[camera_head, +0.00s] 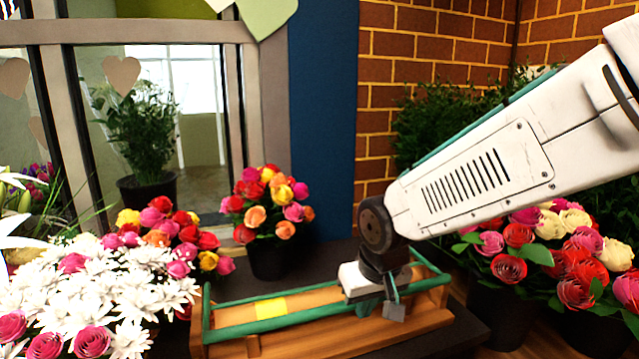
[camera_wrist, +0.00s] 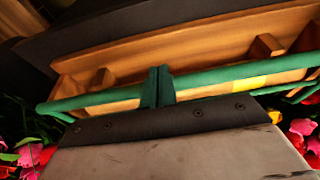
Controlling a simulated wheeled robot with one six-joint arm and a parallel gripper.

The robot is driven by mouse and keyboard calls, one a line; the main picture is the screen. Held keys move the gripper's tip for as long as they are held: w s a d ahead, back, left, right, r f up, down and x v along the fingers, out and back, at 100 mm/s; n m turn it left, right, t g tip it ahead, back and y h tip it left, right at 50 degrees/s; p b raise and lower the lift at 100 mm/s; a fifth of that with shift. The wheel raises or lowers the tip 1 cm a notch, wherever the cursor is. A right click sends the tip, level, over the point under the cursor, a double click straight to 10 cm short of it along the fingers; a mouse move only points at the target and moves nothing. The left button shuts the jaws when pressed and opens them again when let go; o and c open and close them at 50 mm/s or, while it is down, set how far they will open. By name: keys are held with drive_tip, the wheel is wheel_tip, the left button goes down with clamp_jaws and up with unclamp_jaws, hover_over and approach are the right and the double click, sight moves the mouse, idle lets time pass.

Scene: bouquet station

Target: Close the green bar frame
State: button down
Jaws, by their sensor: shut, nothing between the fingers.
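The green bar frame (camera_head: 300,317) lies along and around a wooden tray-like stand (camera_head: 290,342) at the bottom centre of the head view. Its long front bar also crosses the wrist view (camera_wrist: 215,76). My gripper (camera_head: 368,308) is over the right part of the stand, at the front bar. In the wrist view, the dark green fingers of my gripper (camera_wrist: 158,72) are together, overlapping the bar in the picture; I cannot tell whether they touch it. My wrist hides part of the frame, and I cannot tell how far it is open.
A yellow patch (camera_head: 270,308) marks the stand. A dark table (camera_head: 180,335) bears it. White flowers (camera_head: 110,285) crowd the left, a mixed bouquet (camera_head: 268,205) stands behind, and red and cream flowers (camera_head: 560,250) stand at right. A brick wall (camera_head: 430,45) is behind.

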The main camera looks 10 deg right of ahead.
drive_tip(key=shift+r, duration=0.1)
drive_tip(key=s+d+r, duration=0.2)
drive_tip(key=s+d, duration=0.2)
drive_tip(key=s, duration=0.3)
drive_tip(key=s+d+r+m+g, duration=0.1)
drive_tip(key=s+d+r, duration=0.1)
drive_tip(key=s, duration=0.5)
drive_tip(key=s+d+r+m+g, duration=0.1)
drive_tip(key=s+d+r, duration=0.2)
drive_tip(key=s+d, duration=0.2)
drive_tip(key=shift+s+d+h, duration=0.35)
drive_tip(key=shift+s+h, duration=0.05)
drive_tip(key=shift+s, duration=0.85)
